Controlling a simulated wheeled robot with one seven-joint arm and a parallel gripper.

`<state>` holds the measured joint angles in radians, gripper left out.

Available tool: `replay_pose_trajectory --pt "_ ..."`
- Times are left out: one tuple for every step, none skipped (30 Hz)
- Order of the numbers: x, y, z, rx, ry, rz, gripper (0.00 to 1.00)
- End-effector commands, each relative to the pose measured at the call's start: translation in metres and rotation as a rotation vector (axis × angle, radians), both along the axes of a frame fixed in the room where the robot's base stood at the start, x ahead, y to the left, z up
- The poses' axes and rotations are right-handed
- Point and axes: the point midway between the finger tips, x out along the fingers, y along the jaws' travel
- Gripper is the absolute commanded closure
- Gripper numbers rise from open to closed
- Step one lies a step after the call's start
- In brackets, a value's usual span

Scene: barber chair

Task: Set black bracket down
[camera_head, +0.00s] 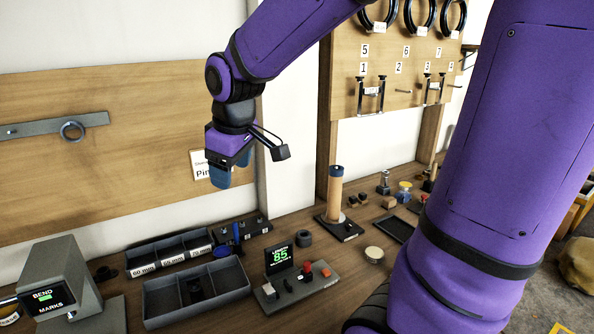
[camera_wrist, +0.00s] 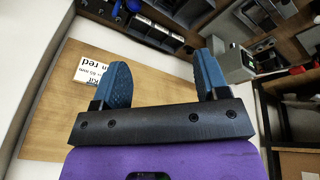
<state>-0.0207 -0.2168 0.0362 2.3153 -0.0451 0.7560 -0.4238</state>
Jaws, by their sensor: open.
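My gripper (camera_head: 232,172) is open and empty, raised in front of the wooden back panel and well above the bench. Its two blue fingers stand wide apart in the wrist view (camera_wrist: 163,72), with nothing between them. A small black piece (camera_head: 197,289), which looks like the black bracket, lies in the grey tray (camera_head: 153,305) on the bench, below my gripper. Its exact shape is hard to make out. Dark brackets (camera_head: 370,92) also hang on the numbered pegboard at the upper right.
Labelled bins (camera_head: 170,252) stand behind the tray. A grey bend-marks device (camera_head: 62,275) is at the left, and a display unit (camera_head: 280,258) with a red knob is to the right of the tray. A wooden cylinder (camera_head: 335,195) stands upright further right. The air around my gripper is clear.

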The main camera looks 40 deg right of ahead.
Motion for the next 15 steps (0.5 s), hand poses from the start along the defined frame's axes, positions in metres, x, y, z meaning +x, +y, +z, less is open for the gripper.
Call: replay_pose_trajectory --pt "-0.015 -0.002 0.009 0.012 -0.02 -0.036 0.32" --pt "-0.022 -0.003 0.013 0.019 -0.029 -0.057 0.32" --pt "-0.033 -0.004 0.018 0.03 -0.04 -0.087 0.32" --pt "-0.041 -0.005 0.022 0.038 -0.048 -0.11 0.32" --pt "-0.049 -0.006 0.025 0.046 -0.056 -0.132 0.32" --pt "-0.059 -0.007 0.029 0.058 -0.067 -0.161 0.32" --pt "-0.067 -0.008 0.032 0.068 -0.075 -0.184 0.32" --pt "-0.075 -0.008 0.034 0.077 -0.083 -0.206 0.32" --pt "-0.086 -0.009 0.037 0.09 -0.093 -0.234 0.32" --pt "-0.093 -0.01 0.039 0.1 -0.102 -0.257 0.32" --pt "-0.101 -0.011 0.04 0.111 -0.111 -0.279 0.32" --pt "-0.111 -0.012 0.042 0.124 -0.12 -0.306 0.32" --pt "-0.119 -0.012 0.043 0.134 -0.128 -0.327 0.32" --pt "-0.126 -0.013 0.044 0.144 -0.133 -0.345 0.32" --pt "-0.134 -0.013 0.044 0.156 -0.142 -0.369 0.32"
